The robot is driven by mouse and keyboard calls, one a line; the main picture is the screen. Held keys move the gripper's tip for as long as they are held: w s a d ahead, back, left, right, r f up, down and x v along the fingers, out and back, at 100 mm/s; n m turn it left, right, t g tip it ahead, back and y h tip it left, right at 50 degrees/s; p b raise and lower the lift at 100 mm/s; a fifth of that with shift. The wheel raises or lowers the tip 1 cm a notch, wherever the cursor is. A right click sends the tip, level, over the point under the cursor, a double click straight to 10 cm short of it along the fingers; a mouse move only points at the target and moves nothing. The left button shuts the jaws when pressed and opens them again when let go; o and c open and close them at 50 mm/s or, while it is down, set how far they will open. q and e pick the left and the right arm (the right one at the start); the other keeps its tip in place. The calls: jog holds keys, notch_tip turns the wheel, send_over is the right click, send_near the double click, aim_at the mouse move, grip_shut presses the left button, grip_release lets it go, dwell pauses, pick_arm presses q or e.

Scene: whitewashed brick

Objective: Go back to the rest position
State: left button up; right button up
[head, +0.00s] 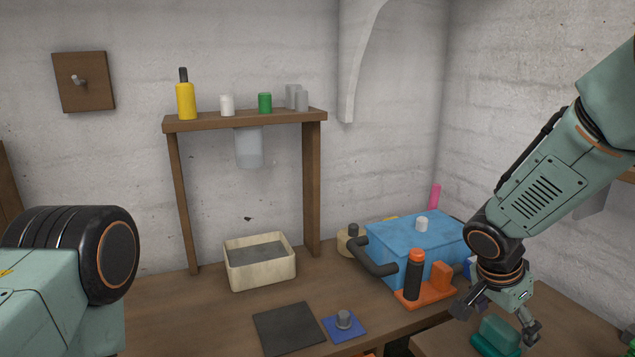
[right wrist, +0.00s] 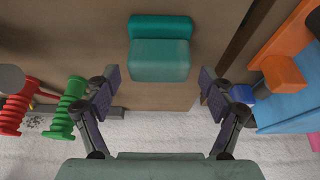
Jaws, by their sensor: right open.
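My right gripper (head: 497,320) is open at the lower right of the head view, its fingers spread above a teal block (head: 499,335). In the right wrist view the two fingers stand wide apart, and the teal block (right wrist: 160,50) lies beyond and between them. Nothing is seen held in the fingers. Whether a finger touches the block I cannot tell. My left arm shows at the lower left of the head view, but its gripper is out of view.
A blue box (head: 415,240) with a dark handle and an orange stand (head: 428,292) are left of my right gripper. A wooden shelf (head: 245,121) holds bottles and cylinders. A cream bin (head: 262,276), dark mat (head: 288,328) and blue plate (head: 343,328) are on the table. Red and green spools (right wrist: 65,112) lie nearby.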

jog(key=shift+a+f, duration=0.1)
jog(key=shift+f, duration=0.1)
jog(key=p+v, duration=0.2)
jog(key=v, duration=1)
jog(key=b+x, duration=0.2)
jog(key=x, duration=1.1)
jog(key=shift+s+a+b, duration=0.1)
jog(key=shift+b, duration=0.2)
notch_tip(320, 180, up, 10)
jog(key=shift+r+p, duration=0.15)
jog(key=shift+p, duration=0.75)
pick_arm(q)
jog(key=shift+s+r+p, duration=0.3)
jog(key=shift+r+p, duration=0.3)
jog(key=shift+r, duration=0.2)
jog(key=shift+s+r+p, duration=0.35)
jog(key=shift+r+p, duration=0.3)
jog(key=shift+r, duration=0.1)
jog(key=shift+s+r+p, duration=0.3)
jog(key=shift+r+p, duration=0.3)
jog(key=shift+r, duration=0.2)
pick_arm(e)
notch_tip(320, 180, up, 7)
jog(key=s, duration=0.1)
jog(key=shift+s, duration=0.3)
